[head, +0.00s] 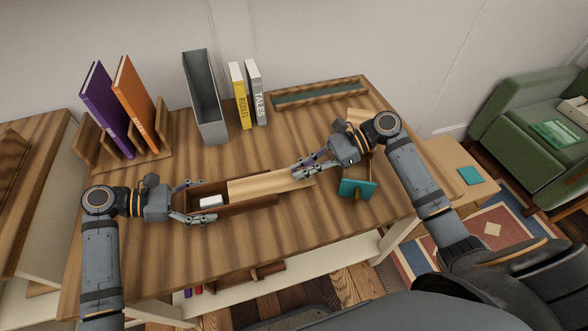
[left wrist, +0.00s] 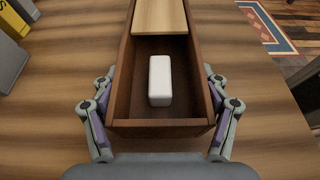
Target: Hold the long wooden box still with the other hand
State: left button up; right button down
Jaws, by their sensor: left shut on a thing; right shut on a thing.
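The long wooden box (head: 238,208) lies on the plank table, dark brown and open at its left part. Its pale sliding lid (head: 262,186) covers the right part. A white block (head: 210,202) lies inside the open part. My left gripper (head: 206,201) is shut across the box's left end, one finger on each long side. In the left wrist view the box (left wrist: 160,128) runs away between the fingers, with the white block (left wrist: 160,80) and the lid's edge (left wrist: 160,18) beyond. My right gripper (head: 299,172) is shut on the lid near its right end; its exact contact is small.
A grey holder (head: 205,97), yellow (head: 240,95) and grey (head: 257,92) books stand behind the box. Purple and orange books stand in a wooden rack (head: 165,128) at the back left. A teal-faced object (head: 357,188) stands close to my right arm. The front table area is clear.

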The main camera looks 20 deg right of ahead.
pick_arm(q)
jog(key=shift+f, duration=0.1)
pick_arm(e)
jog(key=c, duration=1.4)
grip_release()
jog(key=v, duration=1.2)
jog(key=shift+s, duration=0.1)
pick_arm(q)
jog(key=o, duration=1.4)
pick_arm(e)
jog(key=shift+r, duration=0.1)
